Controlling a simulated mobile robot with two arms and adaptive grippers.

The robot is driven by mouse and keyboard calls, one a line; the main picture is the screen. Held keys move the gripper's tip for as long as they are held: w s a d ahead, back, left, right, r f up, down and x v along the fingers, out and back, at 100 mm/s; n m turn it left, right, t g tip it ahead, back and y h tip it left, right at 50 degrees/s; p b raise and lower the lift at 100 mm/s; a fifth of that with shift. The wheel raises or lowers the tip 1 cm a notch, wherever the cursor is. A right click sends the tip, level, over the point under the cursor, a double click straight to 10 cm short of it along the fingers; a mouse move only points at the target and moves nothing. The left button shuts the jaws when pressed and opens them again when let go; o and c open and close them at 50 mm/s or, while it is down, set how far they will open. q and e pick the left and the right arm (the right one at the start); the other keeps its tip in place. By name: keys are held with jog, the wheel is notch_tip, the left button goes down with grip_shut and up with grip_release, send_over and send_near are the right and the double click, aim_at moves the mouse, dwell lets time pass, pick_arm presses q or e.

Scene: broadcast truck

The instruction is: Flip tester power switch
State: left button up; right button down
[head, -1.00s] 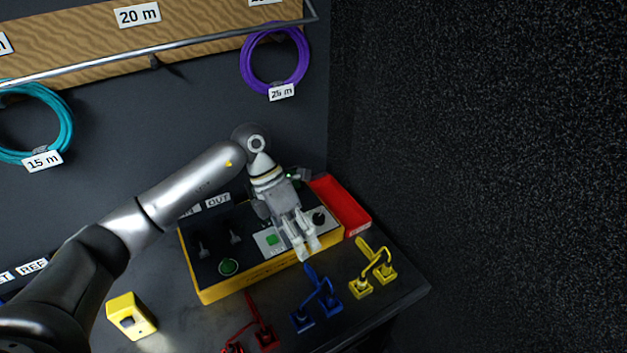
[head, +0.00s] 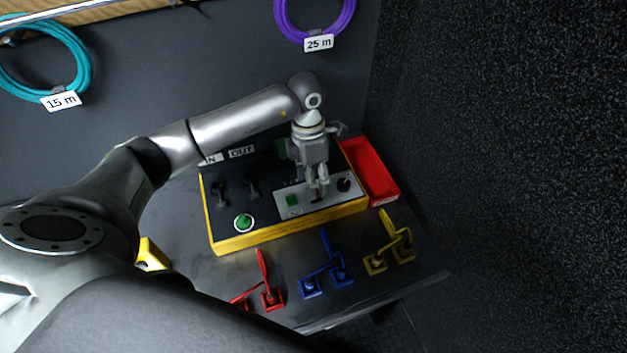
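The tester (head: 225,244) is a yellow-sided box with a black top, standing on the grey table against the wall. A light grey panel (head: 278,207) on its right part holds a green square (head: 292,200), a small dark-red switch (head: 317,197) and a black knob (head: 344,184). My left gripper (head: 319,188) points down over this panel, its fingertips right at the switch and partly covering it. The two fingers look close together; whether they touch the switch or are closed is unclear. My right gripper is not in view.
A red tray (head: 372,171) stands against the tester's right side. A yellow block (head: 152,255) is at left. A dark wall closes off the right.

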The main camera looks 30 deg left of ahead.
pick_arm(q)
jog(key=shift+s+d+f, duration=0.1)
jog(key=shift+f, duration=0.9)
jog(key=c, duration=1)
jog(key=shift+s+d+f+t+y+b, duration=0.1)
jog(key=shift+d+t+y+b, duration=0.05)
jog(key=shift+t+y+b, duration=0.4)
jog(key=shift+s+d+f+t+y+b, duration=0.15)
jog(key=shift+t+y+b, duration=0.2)
jog(key=shift+y+b, duration=0.25)
jog(key=shift+d+r+t+y+b, duration=0.1)
jog(key=shift+r+t+y+b, duration=0.15)
jog(key=shift+t+b, duration=0.2)
jog(key=o, duration=1)
